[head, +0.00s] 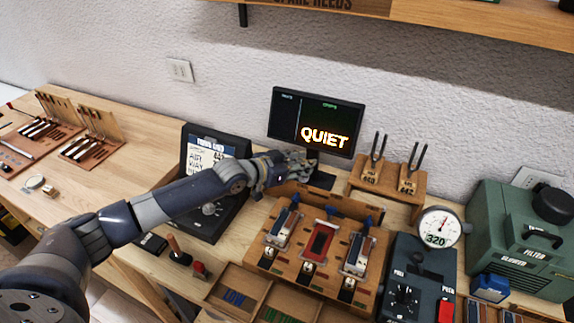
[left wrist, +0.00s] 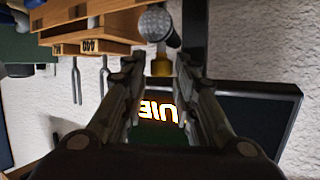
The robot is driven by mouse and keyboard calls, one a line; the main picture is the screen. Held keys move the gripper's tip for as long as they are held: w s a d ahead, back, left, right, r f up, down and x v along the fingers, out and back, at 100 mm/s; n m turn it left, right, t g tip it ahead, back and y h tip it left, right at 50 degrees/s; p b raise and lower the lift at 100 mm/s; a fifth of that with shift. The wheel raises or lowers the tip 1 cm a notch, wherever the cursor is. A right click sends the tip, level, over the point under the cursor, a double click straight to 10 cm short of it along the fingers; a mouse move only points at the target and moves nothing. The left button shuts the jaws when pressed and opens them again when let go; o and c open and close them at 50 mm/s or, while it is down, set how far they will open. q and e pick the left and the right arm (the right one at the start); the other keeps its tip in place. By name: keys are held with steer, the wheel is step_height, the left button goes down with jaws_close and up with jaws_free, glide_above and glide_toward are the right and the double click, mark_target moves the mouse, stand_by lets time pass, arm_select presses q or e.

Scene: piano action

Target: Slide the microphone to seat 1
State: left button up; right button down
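The microphone (left wrist: 157,24), with a round silver mesh head and a brass-coloured part (left wrist: 161,66) below it, shows in the left wrist view at the fingertips. My left gripper (left wrist: 158,68) is open, with space on both sides of the brass part. In the head view my left gripper (head: 303,162) is behind the wooden action board (head: 262,253), below the monitor, and largely hides the microphone. I cannot tell which seat is number 1. My right gripper is not in view.
The monitor (head: 316,121) reads QUIET, close behind the gripper. A tuning-fork block (head: 386,184) stands right of it; a dark display unit (head: 214,172) stands under my left arm. A dial gauge (head: 438,227) and green machine (head: 520,240) are at the right.

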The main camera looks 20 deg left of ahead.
arm_select(q)
steer(key=v, duration=1.1)
steer(key=shift+s+r, duration=0.1)
steer(key=shift+a, duration=0.1)
